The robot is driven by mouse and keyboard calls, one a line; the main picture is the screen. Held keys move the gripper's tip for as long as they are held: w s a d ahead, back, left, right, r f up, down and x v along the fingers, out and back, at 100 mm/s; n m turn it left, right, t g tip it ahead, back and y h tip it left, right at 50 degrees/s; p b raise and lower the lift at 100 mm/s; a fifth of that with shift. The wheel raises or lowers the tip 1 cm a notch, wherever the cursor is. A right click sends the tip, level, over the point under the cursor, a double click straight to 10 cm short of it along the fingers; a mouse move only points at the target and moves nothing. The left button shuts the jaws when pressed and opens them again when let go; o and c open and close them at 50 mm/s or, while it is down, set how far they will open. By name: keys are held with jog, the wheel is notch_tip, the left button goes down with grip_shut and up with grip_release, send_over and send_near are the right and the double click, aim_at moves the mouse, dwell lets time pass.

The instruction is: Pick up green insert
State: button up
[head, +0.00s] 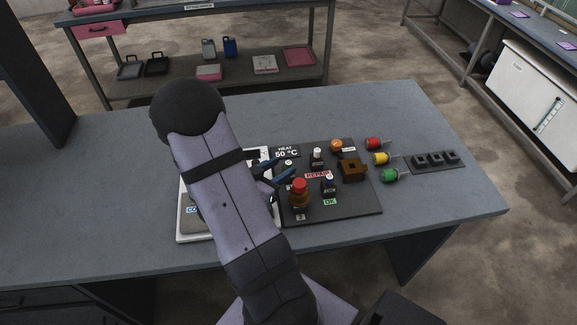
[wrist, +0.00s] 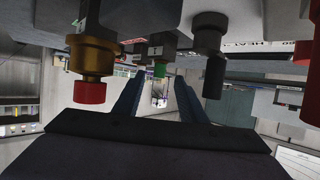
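My gripper (head: 280,174) is over the left part of the panel, well to the left of the green insert. In the wrist view its two blue fingers (wrist: 158,98) stand apart with nothing held. A small green-tipped part (wrist: 160,70) shows between them there, apparently a panel control. I cannot make out the green insert in the wrist view.
The panel (head: 350,205) carries a brass fitting with a red cap (head: 299,192), a brown block (head: 352,169) and small switches. A dark three-socket block (head: 437,160) sits at the right. A white-edged tray (head: 180,228) is partly under my arm. Bench space at front right is clear.

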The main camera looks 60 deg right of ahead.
aim_at(287, 165)
jog(key=shift+p+x, duration=0.7)
jog(key=shift+x, duration=1.6)
jog(key=shift+s+f, duration=0.1)
grip_shut()
